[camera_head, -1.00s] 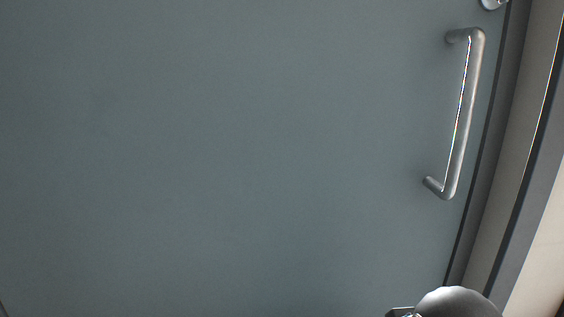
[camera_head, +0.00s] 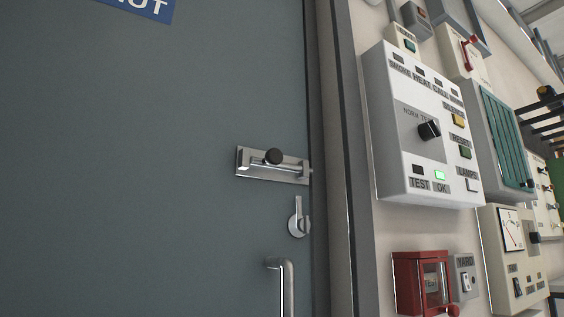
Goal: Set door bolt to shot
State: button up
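The door bolt (camera_head: 272,165) is a metal slide bolt with a round dark knob (camera_head: 273,156), mounted near the right edge of the grey-blue door (camera_head: 150,170). The bar lies level on its plate, with the knob near the middle. Whether the bar's end reaches into the frame is too small to tell. My gripper is not in view.
Below the bolt are a thumb-turn lock (camera_head: 298,217) and the top of a pull handle (camera_head: 288,285). Right of the door frame (camera_head: 337,160) are a white alarm panel (camera_head: 425,130), a red call box (camera_head: 422,283) and other wall boxes. A blue sign (camera_head: 150,8) is at top left.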

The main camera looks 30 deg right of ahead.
aim_at(273, 157)
jog(key=z, duration=0.75)
jog(key=k, duration=0.75)
jog(key=u, duration=0.8)
